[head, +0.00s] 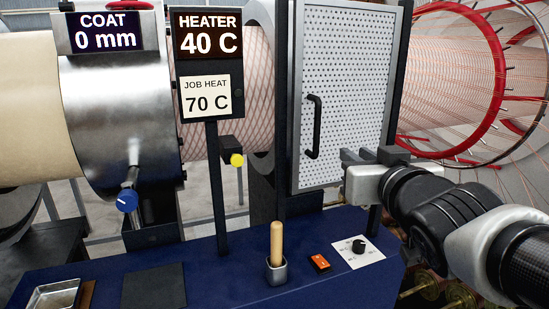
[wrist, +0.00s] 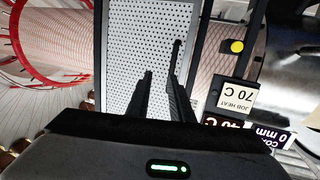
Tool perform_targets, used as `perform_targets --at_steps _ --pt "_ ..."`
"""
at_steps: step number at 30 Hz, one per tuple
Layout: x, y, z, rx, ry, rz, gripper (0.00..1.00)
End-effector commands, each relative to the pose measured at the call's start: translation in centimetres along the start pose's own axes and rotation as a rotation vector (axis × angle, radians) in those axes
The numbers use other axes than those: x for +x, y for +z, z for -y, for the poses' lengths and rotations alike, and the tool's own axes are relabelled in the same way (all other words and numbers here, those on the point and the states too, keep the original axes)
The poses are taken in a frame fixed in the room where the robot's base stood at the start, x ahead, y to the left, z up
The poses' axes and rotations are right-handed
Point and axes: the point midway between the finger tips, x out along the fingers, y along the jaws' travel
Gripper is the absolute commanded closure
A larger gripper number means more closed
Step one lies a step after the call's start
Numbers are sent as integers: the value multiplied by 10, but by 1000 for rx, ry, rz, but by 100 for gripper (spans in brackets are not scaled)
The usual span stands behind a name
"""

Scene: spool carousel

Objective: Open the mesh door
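The mesh door (head: 355,70) is a pale perforated panel in a silver frame between black posts, and it looks shut. Its black bar handle (head: 315,127) stands upright near the door's left edge. My gripper (head: 352,156) is in front of the lower door, right of the handle in the head view. In the wrist view, which looks upside down, my gripper (wrist: 160,80) has two dark fingers apart with mesh showing between them. The handle (wrist: 177,54) shows just past the tip of the right finger, which partly hides it. Contact cannot be told.
A heater sign (head: 208,33) reads 40 C, above a job heat card reading 70 C. A wooden-handled tool (head: 276,245) stands on the blue bench (head: 215,275) beside an orange switch (head: 319,263) and a dial (head: 358,247). A red-ringed carousel (head: 450,152) stands behind my arm.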

Motion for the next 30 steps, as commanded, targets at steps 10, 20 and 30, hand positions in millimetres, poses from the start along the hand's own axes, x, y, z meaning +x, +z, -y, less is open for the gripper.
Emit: perform_targets --at_steps 10,20,30 --pt "19 -11 17 -1 -88 -123 80" --pt "88 -18 23 -1 -87 -122 80" --pt "154 -28 28 1 -86 -124 80"
